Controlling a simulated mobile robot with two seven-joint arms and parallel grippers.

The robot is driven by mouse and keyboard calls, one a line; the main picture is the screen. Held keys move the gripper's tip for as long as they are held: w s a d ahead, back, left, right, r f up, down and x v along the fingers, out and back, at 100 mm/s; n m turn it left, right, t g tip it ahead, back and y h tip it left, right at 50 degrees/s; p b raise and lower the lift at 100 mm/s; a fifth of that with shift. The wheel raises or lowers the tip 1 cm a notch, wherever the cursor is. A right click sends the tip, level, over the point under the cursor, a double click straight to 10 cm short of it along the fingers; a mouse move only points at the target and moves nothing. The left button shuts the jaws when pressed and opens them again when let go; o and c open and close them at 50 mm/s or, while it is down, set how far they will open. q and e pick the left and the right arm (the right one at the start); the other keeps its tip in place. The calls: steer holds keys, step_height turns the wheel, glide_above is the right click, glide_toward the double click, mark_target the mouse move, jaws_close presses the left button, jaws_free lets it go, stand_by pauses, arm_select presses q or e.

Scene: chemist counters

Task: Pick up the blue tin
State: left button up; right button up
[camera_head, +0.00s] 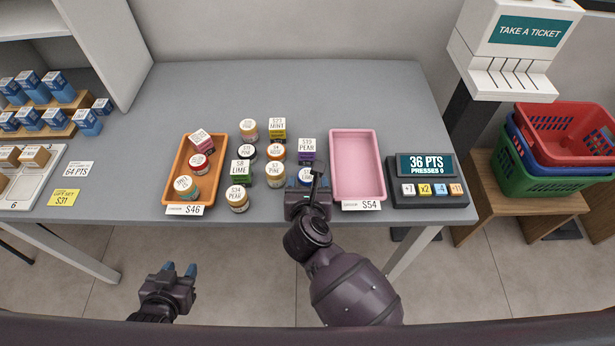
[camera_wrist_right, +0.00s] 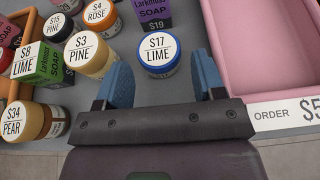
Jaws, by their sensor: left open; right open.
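The blue tin (camera_wrist_right: 160,68) has a white lid reading "$17 LIME" and stands upright on the counter. In the head view it (camera_head: 306,176) is partly hidden behind my right gripper. My right gripper (camera_head: 311,188) is open over the front part of the counter. My left gripper (camera_head: 179,270) is open and empty, low in front of the counter.
A pink tray (camera_head: 358,132) marked $54 stands right of the tin, empty. An orange tray (camera_head: 178,161) with several items is at left. Close left of the tin are a pine tin (camera_head: 275,177) and other tins; a purple soap box (camera_head: 307,147) stands behind. The counter's back is clear.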

mark_target(307, 173)
steer(key=shift+x, duration=2.25)
steer(key=shift+a+r, duration=0.1)
steer(key=shift+a, duration=0.05)
steer(key=c, duration=0.6)
steer(key=shift+c, duration=0.2)
steer(key=shift+r, duration=0.15)
